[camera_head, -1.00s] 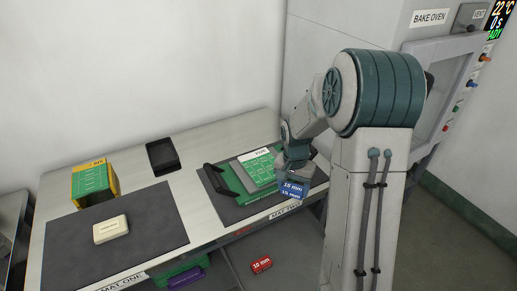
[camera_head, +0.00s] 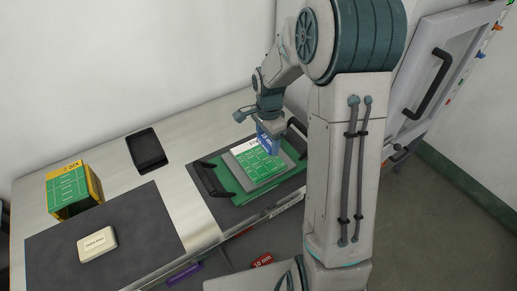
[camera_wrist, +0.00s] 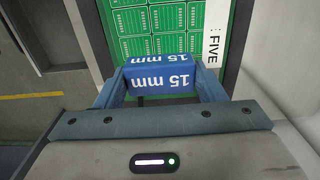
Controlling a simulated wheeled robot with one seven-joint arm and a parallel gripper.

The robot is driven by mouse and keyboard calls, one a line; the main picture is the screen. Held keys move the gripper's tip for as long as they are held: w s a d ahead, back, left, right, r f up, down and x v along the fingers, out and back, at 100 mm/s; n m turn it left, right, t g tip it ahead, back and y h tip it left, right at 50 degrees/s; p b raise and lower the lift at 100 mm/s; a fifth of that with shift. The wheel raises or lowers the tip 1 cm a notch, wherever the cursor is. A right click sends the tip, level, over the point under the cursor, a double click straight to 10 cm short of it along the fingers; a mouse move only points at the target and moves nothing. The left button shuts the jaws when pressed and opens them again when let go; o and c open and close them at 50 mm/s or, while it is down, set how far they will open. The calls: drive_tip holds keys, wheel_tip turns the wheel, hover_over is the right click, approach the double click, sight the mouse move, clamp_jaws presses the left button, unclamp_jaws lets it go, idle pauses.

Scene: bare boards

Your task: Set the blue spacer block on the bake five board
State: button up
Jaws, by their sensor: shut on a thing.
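The blue spacer block (camera_head: 267,139), marked 15 mm, is held between the fingers of my gripper (camera_head: 270,130). It also shows in the wrist view (camera_wrist: 158,76), with both fingers (camera_wrist: 160,92) closed on its ends. The bake five board (camera_head: 262,168) is a green panel grid with a white label strip; the wrist view shows the word FIVE on that strip (camera_wrist: 214,42). The block is over the board's far part, near the label end. I cannot tell whether it touches the board.
The board lies on a green carrier with black handles (camera_head: 212,181), on a dark mat. To the left are a green-and-yellow box (camera_head: 70,190), a cream block (camera_head: 97,244) and a black tray (camera_head: 147,150). A red 10 mm block (camera_head: 262,260) lies below the table's front edge.

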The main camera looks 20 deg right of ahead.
sight(258, 159)
drive_tip(key=a+f, duration=0.1)
drive_tip(key=a, duration=0.1)
drive_tip(key=shift+w+a+f, duration=0.3)
drive_tip(key=shift+a+f, duration=0.05)
drive_tip(key=shift+f+p, duration=0.5)
drive_tip(key=shift+f, duration=1.45)
drive_tip(key=shift+f, duration=0.1)
drive_tip(key=shift+f+b, duration=0.15)
drive_tip(key=shift+b, duration=0.15)
drive_tip(key=o, duration=1)
drive_tip(key=shift+o, duration=0.2)
drive_tip(key=shift+r, duration=0.2)
